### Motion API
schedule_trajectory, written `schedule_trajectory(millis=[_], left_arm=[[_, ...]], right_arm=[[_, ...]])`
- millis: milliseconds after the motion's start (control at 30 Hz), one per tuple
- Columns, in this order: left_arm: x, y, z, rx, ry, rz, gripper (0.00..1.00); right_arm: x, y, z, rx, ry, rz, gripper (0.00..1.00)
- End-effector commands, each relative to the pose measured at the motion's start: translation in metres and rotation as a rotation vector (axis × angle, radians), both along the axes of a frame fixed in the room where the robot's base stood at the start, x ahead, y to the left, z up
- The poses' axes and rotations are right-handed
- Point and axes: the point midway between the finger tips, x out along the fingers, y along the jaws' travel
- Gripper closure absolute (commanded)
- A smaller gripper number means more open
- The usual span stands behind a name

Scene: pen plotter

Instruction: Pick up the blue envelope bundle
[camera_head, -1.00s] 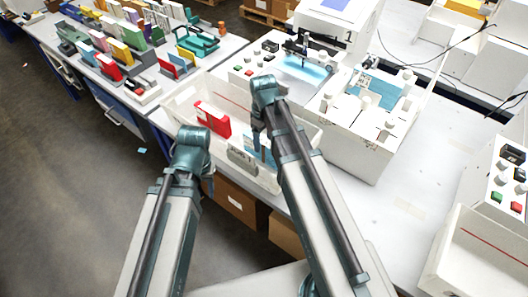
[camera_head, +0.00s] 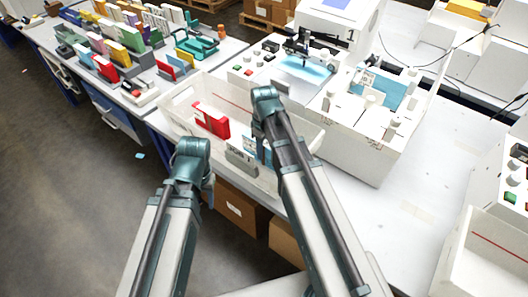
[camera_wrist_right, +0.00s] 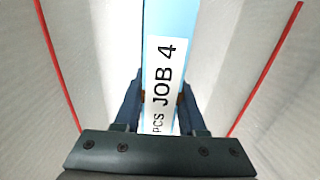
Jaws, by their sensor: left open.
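The blue envelope bundle (camera_wrist_right: 170,25) stands upright with a white "PCS JOB 4" label, between the fingers of my right gripper (camera_wrist_right: 160,105) in the right wrist view. Both fingers appear to touch its sides, with no clear gap. In the head view the bundle (camera_head: 265,152) is partly hidden behind my right arm, inside the white bin (camera_head: 178,122). My right gripper (camera_head: 258,138) reaches down into that bin. My left gripper (camera_head: 208,190) is open and empty, in front of the bin's near wall.
A red bundle (camera_head: 211,121) and a grey labelled block (camera_head: 241,162) are in the same bin. The white plotter machine (camera_head: 345,140) stands just right of it. A table with several coloured bundles (camera_head: 104,70) is at upper left.

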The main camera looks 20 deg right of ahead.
Motion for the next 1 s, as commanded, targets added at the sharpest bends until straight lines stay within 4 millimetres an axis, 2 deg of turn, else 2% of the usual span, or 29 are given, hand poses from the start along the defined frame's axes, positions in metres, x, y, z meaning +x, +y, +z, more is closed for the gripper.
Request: schedule_trajectory(millis=[33, 100, 133, 667, 867, 1000], left_arm=[[0.000, 0.000, 0.000, 0.000, 0.000, 0.000, 0.50], [0.000, 0.000, 0.000, 0.000, 0.000, 0.000, 0.50], [0.000, 0.000, 0.000, 0.000, 0.000, 0.000, 0.50], [0.000, 0.000, 0.006, 0.000, 0.000, 0.000, 0.50], [0.000, 0.000, 0.026, 0.000, 0.000, 0.000, 0.50], [0.000, 0.000, 0.046, 0.000, 0.000, 0.000, 0.50]], right_arm=[[0.000, 0.000, 0.000, 0.000, 0.000, 0.000, 0.84], [0.000, 0.000, 0.000, 0.000, 0.000, 0.000, 0.97], [0.000, 0.000, 0.000, 0.000, 0.000, 0.000, 1.00], [0.000, 0.000, 0.006, 0.000, 0.000, 0.000, 1.00], [0.000, 0.000, 0.026, 0.000, 0.000, 0.000, 1.00], [0.000, 0.000, 0.046, 0.000, 0.000, 0.000, 1.00]])
